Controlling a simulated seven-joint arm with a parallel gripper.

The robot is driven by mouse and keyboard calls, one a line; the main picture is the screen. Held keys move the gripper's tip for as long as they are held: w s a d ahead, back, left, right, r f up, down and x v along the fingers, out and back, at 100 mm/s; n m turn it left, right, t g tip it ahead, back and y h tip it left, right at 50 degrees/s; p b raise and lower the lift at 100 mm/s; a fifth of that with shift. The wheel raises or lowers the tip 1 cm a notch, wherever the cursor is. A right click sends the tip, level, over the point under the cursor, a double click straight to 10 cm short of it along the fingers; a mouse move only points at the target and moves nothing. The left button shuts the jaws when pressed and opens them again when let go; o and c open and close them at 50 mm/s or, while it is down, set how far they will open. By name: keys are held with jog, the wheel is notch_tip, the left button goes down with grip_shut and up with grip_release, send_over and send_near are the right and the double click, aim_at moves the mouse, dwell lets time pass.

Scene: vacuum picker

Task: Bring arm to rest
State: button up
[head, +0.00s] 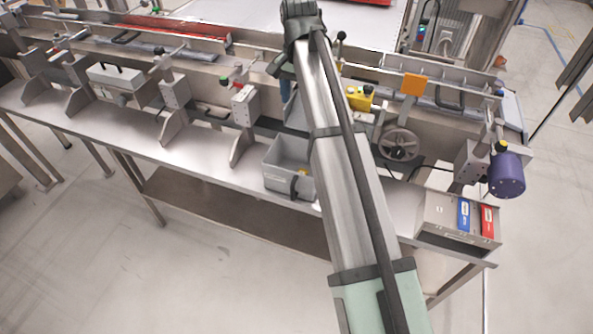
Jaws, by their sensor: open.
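My arm (345,190) reaches from the bottom right up to the top middle of the head view, over the bench and the conveyor. Its far joint (303,20) is dark and lies near the top edge. A dark part (281,67) juts out just below that joint on its left side. No gripper fingers can be made out; the arm hides what lies behind it. I see nothing held.
A steel bench (205,148) runs along a conveyor frame. A grey bin (283,178) stands partly behind my arm. To the right are a handwheel (399,145), a purple motor (506,175) and a control box (440,213) with blue and red labels. The floor in front is clear.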

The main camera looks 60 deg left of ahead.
dwell(0.3)
